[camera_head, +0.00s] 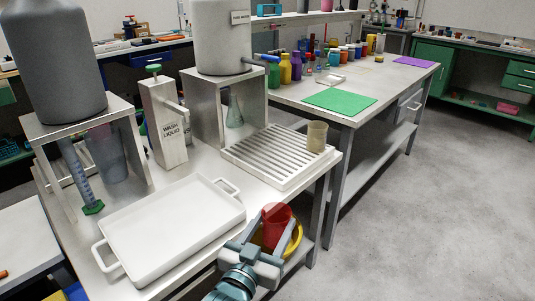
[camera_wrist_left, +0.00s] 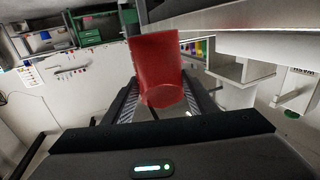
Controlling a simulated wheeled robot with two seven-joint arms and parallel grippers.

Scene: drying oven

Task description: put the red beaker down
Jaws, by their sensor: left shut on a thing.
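The red beaker (camera_head: 275,223) is held by my left gripper (camera_head: 268,250) in front of the table, just right of the white tray's near corner in the head view. In the left wrist view the red beaker (camera_wrist_left: 158,70) sits between the two fingers of my left gripper (camera_wrist_left: 155,100), which is shut on it. The gripper hides part of the beaker in the head view. My right gripper is not in view.
A white tray (camera_head: 150,270) with handles lies empty on the table. A slatted white rack (camera_head: 265,165) behind it holds a beige beaker (camera_head: 317,136) at its right end. A yellow round container (camera_head: 296,238) is partly hidden below the red beaker. A wash liquid dispenser (camera_head: 168,130) stands behind the tray.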

